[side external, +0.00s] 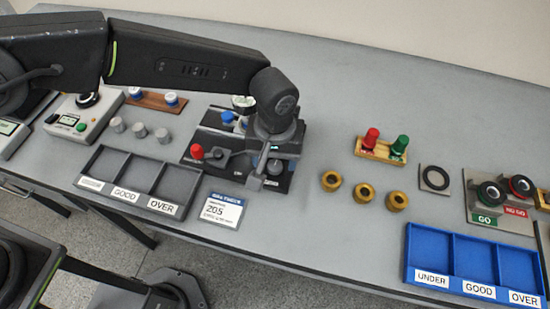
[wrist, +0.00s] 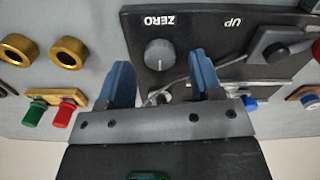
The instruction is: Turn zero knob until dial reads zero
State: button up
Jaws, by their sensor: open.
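The zero knob (wrist: 158,54) is a round grey knob with a pale pointer line, beside the word ZERO on a black panel (wrist: 190,42) in the wrist view. My gripper (wrist: 161,82) is open, with its blue fingers spread to either side and a little below the knob in the picture. I see no finger touching the knob. In the side view my gripper (side external: 262,178) hangs low over the right part of the black fixture (side external: 215,142). A dial reading cannot be made out; a pale round part behind my wrist is mostly hidden.
A red-knobbed lever (side external: 197,152) and a blue knob (side external: 228,118) stand on the fixture's left. A printed card (side external: 222,209) lies in front. A grey sorting tray (side external: 95,166) is left. Brass rings (side external: 362,193) and a blue tray (side external: 409,262) are right.

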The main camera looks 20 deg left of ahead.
jog(key=shift+f, duration=0.7)
jog(key=shift+c, duration=0.3)
jog(key=c, duration=0.9)
jog(key=shift+o, duration=0.2)
jog(key=shift+m, duration=0.3)
jog(key=m, duration=0.6)
jog(key=shift+m, duration=0.3)
jog(key=m, duration=0.6)
jog(key=shift+m, duration=0.4)
jog(key=shift+d, duration=0.1)
